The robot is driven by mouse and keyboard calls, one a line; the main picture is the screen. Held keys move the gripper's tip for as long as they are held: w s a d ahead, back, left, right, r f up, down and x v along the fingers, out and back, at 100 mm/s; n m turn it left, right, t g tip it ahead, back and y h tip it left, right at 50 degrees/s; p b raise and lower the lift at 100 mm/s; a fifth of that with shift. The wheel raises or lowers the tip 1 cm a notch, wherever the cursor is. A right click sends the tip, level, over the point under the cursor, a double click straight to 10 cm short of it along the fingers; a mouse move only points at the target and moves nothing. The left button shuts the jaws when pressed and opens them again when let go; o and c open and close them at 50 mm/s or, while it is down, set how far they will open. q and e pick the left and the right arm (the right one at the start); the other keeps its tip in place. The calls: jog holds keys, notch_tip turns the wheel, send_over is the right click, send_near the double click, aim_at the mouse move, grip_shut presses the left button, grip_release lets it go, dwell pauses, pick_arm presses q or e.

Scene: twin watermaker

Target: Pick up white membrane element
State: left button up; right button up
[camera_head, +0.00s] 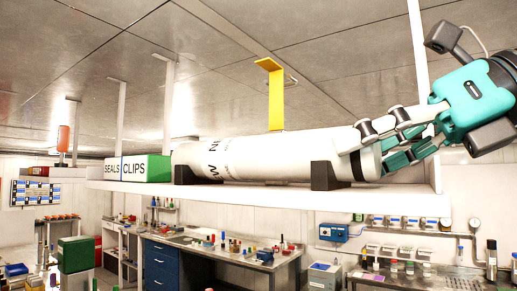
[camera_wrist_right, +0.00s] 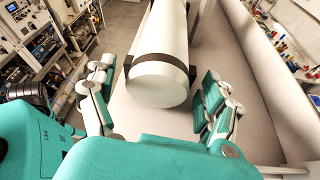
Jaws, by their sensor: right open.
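The white membrane element (camera_head: 270,157) is a long white cylinder with dark lettering. It lies on its side in dark cradles (camera_head: 325,175) on a high white shelf (camera_head: 260,193). My right gripper (camera_head: 385,143) is open at the cylinder's right end in the head view, with its fingers overlapping that end. In the right wrist view the open fingers (camera_wrist_right: 155,95) stand on either side of the near end of the membrane element (camera_wrist_right: 160,80), with visible gaps. Whether any finger touches it cannot be told. My left gripper is not in view.
Boxes labelled SEALS (camera_head: 112,169) and CLIPS (camera_head: 145,168) stand at the shelf's left end. A yellow bracket (camera_head: 272,95) rises behind the cylinder, and a white post is near my right gripper. Below are a workbench (camera_head: 215,250) with small items and a wall-mounted pipe row.

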jog(key=shift+a, duration=0.3)
jog(key=shift+s+d, duration=0.1)
jog(key=shift+d, duration=0.15)
jog(key=c, duration=0.5)
jog(key=shift+r, duration=0.1)
grip_shut()
